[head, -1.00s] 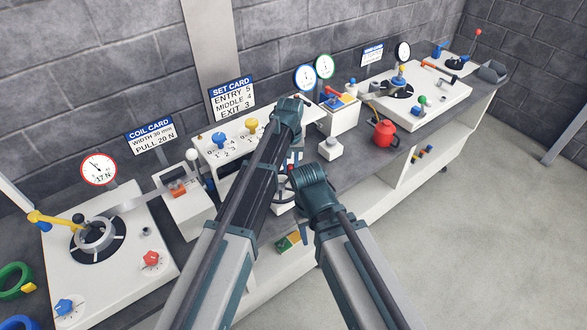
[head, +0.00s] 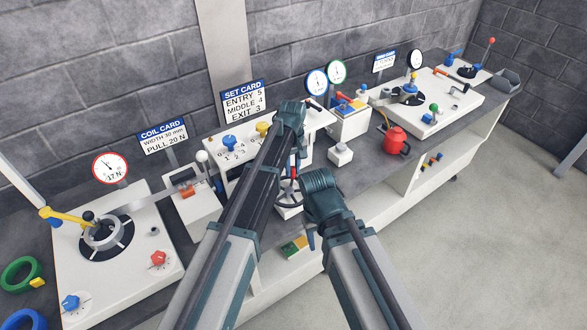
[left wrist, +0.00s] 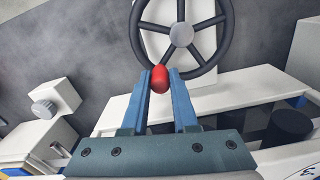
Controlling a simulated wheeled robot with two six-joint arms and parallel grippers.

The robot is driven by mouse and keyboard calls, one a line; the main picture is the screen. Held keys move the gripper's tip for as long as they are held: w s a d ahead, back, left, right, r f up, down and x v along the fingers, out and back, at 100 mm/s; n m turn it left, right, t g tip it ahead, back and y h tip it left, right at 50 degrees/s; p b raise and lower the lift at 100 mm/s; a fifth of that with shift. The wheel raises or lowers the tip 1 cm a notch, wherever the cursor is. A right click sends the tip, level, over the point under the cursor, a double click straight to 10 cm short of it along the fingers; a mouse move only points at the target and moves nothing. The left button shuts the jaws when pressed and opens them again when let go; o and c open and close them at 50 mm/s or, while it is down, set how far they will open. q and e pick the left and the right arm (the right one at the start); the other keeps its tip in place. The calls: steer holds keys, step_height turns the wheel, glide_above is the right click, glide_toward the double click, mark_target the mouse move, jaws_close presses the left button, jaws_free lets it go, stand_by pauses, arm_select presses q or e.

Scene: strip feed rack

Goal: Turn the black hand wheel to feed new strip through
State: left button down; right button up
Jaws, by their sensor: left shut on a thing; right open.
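The black hand wheel (head: 289,198) is at the front of the bench, mostly behind my arms in the head view. In the left wrist view its spoked rim and grey hub (left wrist: 181,34) show clearly, and its red knob (left wrist: 159,79) sits between my fingers. My left gripper (left wrist: 159,74) is shut on this knob. In the head view my left gripper (head: 295,165) reaches down to the wheel, its fingers partly hidden. My right gripper (head: 311,238) is open, beside and below the wheel, apart from it.
The strip coil (head: 103,233) stands on the left machine by a red-rimmed gauge (head: 110,168). The set card (head: 244,100) stands behind the roller unit with blue (head: 229,142) and yellow (head: 262,130) knobs. The floor in front is clear.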

stand_by(0.3)
arm_select(q)
steer(key=c, duration=0.7)
jaws_free()
steer(key=shift+r, duration=0.2)
step_height(320, 180, up, 14)
steer(key=p, duration=1.3)
steer(key=shift+f+p, duration=0.25)
steer(key=shift+p, duration=0.15)
